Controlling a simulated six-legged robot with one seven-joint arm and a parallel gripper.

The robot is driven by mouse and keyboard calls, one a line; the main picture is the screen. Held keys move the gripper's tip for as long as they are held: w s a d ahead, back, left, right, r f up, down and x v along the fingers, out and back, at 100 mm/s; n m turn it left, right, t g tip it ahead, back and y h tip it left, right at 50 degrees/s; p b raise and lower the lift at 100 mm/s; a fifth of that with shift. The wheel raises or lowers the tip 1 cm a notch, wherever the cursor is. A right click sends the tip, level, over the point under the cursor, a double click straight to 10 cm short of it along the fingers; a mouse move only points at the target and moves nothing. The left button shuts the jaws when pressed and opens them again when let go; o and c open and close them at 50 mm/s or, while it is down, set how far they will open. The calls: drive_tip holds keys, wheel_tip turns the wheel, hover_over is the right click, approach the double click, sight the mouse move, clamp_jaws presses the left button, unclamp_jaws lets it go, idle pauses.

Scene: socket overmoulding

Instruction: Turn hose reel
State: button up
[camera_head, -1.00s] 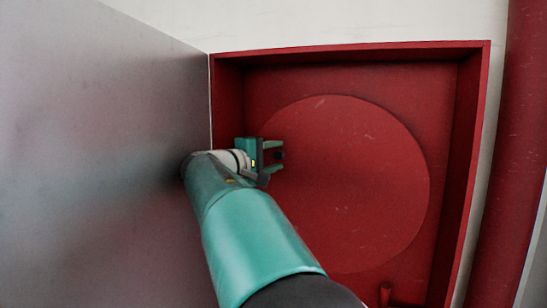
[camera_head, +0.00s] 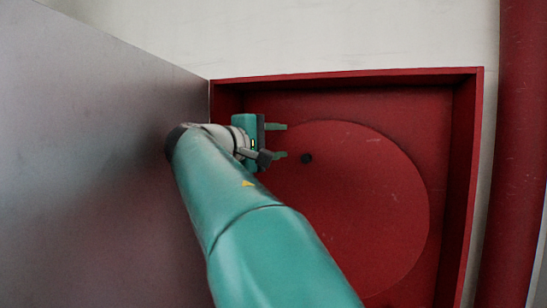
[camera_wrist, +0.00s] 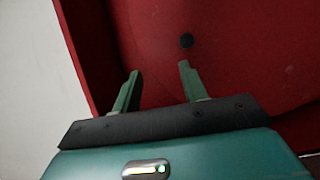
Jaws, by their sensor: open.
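The hose reel (camera_head: 365,200) is a large round red disc inside an open red cabinet (camera_head: 350,77). A small dark knob (camera_head: 306,158) sits on the disc near its left edge. The knob also shows in the wrist view (camera_wrist: 186,41), just beyond the tip of the right finger. My gripper (camera_head: 280,141) is at the left side of the cabinet, left of the knob. It also shows in the wrist view (camera_wrist: 160,74), with its two green fingers apart and nothing between them. The lower left part of the disc is hidden behind my arm.
A grey metal door or panel (camera_head: 90,150) stands open along the left, close to my arm. A thick red pipe (camera_head: 520,140) runs down the wall at the right. The white wall (camera_head: 330,35) is bare above the cabinet. The cabinet's right side is free.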

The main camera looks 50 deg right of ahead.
drive_tip(key=s+a+r, duration=0.2)
drive_tip(key=s+a, duration=0.1)
drive_tip(key=s, duration=0.1)
drive_tip(key=shift+s+a+r, duration=0.3)
drive_tip(key=shift+s+a, duration=0.05)
